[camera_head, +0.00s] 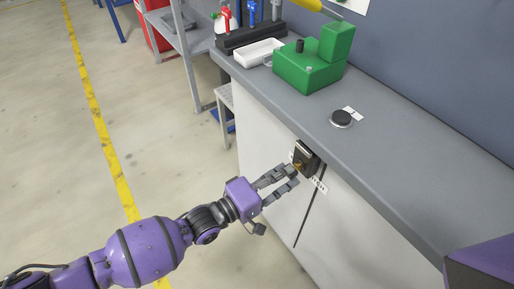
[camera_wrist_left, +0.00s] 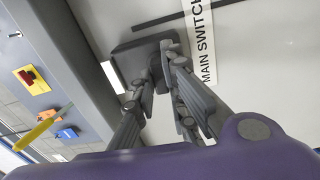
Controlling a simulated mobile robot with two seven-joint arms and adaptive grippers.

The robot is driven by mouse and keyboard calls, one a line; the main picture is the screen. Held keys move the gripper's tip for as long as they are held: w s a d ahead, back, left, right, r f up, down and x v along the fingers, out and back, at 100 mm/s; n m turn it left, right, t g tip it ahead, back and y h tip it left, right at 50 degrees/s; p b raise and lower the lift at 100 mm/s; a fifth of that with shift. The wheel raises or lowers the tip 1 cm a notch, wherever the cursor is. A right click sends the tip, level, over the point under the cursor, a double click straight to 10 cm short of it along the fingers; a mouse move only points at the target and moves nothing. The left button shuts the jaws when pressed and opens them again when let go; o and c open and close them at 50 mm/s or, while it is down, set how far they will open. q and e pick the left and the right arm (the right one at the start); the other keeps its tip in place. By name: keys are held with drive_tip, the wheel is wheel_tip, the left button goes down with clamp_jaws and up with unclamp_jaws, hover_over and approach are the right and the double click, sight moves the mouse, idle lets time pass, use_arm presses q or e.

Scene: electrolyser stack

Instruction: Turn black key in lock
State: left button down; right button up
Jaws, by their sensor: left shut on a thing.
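The lock is a small black box (camera_head: 308,155) on the cabinet front, just under the worktop edge. In the left wrist view the black box (camera_wrist_left: 127,62) sits beside a white label reading MAIN SWITCH (camera_wrist_left: 199,40). My left gripper (camera_head: 294,174) reaches the box from the left, its fingertips at the box's face. In the left wrist view the fingers (camera_wrist_left: 161,74) are closed around a small dark piece, the black key, at the box. The fingers hide most of the key, so I cannot tell its angle. My right gripper is out of view.
The grey worktop (camera_head: 400,150) carries a green device (camera_head: 305,70), a white tray (camera_head: 259,52) and a round black knob (camera_head: 341,118). A grey shelf (camera_head: 183,40) stands at the back left. The floor left of the white cabinet (camera_head: 262,140) is clear.

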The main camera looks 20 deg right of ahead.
use_arm(q)
drive_tip(key=shift+n, duration=0.3)
drive_tip(key=c, duration=1.7)
unclamp_jaws()
drive_tip(key=v, duration=1.2)
